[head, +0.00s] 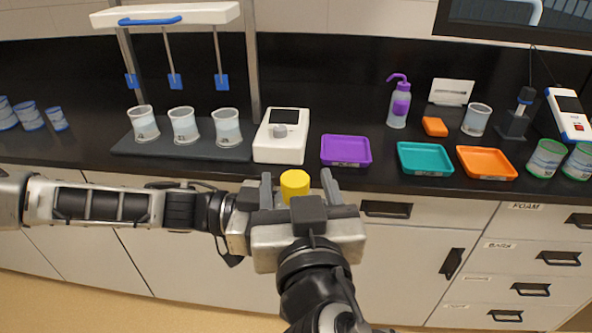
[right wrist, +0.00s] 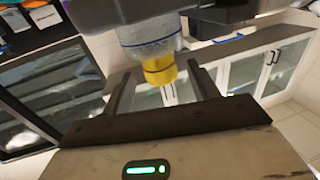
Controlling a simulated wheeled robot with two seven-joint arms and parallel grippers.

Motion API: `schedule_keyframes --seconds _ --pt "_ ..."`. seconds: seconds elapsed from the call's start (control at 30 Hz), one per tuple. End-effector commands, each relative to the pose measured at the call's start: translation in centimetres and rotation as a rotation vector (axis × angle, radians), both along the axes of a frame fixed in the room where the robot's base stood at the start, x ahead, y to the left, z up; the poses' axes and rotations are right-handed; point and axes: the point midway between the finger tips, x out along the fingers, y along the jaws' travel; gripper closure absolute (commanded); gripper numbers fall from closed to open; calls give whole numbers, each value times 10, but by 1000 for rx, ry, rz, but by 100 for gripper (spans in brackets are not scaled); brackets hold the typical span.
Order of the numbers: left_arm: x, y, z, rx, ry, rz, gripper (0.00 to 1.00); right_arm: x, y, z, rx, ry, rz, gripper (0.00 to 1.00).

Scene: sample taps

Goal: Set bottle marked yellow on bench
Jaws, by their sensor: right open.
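The bottle marked yellow shows its yellow cap (head: 295,184) in the head view, in the air in front of the bench. In the right wrist view the bottle (right wrist: 147,35) has a clear body, a blue line and the yellow cap. My right gripper (head: 298,188) is open, with one finger on each side of the cap and gaps between. My left gripper (head: 238,228) reaches in from the left, mostly hidden behind the right one. Dark gripper parts beside the bottle body in the right wrist view suggest that it holds the bottle. The bench (head: 395,190) is black.
On the bench are a rack (head: 180,148) with beakers under taps, a white scale-like device (head: 280,145), and purple (head: 346,151), teal (head: 425,158) and orange (head: 486,163) trays. A purple-topped wash bottle (head: 398,105) stands behind. The bench's front strip near the trays is narrow but bare.

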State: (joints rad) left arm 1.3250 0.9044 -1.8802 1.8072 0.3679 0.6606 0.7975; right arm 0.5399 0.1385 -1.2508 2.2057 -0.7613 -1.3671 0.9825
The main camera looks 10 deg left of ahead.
Motion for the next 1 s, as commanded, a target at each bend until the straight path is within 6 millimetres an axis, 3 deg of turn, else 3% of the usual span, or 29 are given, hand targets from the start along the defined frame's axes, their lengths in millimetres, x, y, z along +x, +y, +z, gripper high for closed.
schedule_keyframes --seconds 0.23,0.6,0.63,0.8,0.9,0.93,1.0 --pt "0 0 0 0 0 0 70 29 8 1 0 -2 -1 41" --pt "0 0 0 0 0 0 70 35 10 0 1 1 -1 41" --pt "0 0 0 0 0 0 70 35 10 0 1 1 -1 43" --pt "0 0 0 0 0 0 70 35 9 0 0 1 -2 89" --pt "0 0 0 -1 0 0 70 35 9 0 0 1 -3 89" --pt "0 0 0 -1 0 0 45 35 9 0 0 0 -4 89" --pt "0 0 0 -1 0 0 25 35 9 0 0 0 -4 89"
